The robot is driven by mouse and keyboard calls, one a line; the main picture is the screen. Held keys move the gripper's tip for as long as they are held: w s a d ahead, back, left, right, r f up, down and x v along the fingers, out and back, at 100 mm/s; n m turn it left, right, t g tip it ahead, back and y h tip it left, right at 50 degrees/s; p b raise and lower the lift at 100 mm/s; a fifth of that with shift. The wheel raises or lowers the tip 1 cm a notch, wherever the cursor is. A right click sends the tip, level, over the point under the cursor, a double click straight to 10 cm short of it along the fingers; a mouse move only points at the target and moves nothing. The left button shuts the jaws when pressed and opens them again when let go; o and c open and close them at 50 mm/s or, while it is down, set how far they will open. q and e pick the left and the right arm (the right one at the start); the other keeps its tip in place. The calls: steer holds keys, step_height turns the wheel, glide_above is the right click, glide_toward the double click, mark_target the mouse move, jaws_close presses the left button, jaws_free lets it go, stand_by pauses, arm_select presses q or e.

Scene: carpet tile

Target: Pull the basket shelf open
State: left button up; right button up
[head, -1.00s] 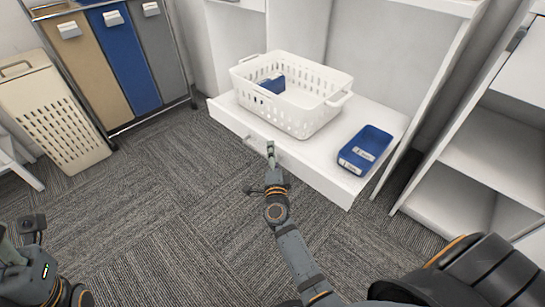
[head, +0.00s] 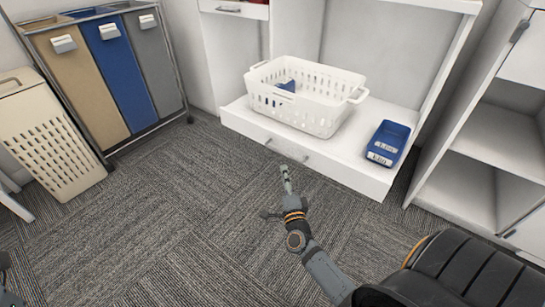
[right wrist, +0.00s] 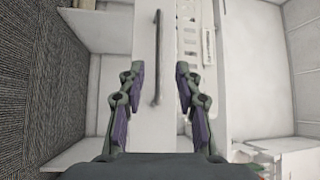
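The white basket shelf (head: 352,158) sticks out from the cabinet. It carries a white perforated basket (head: 325,107) and a blue bin (head: 388,143). Its front panel has a slim grey bar handle (head: 286,151), which also shows in the right wrist view (right wrist: 157,58), running upright there. My right gripper (head: 286,170) is in front of and below the panel, apart from the handle. In the right wrist view its two fingers (right wrist: 158,90) are spread with nothing between them.
A beige laundry hamper (head: 50,150) and a tan, blue and grey sorter (head: 125,75) stand at the left. A white open shelf unit (head: 470,150) stands close at the right. The carpet in front of the shelf is clear.

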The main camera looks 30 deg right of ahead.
steer(key=b+x, duration=0.1)
steer(key=x, duration=0.9)
steer(key=shift+b, duration=0.4)
jaws_close()
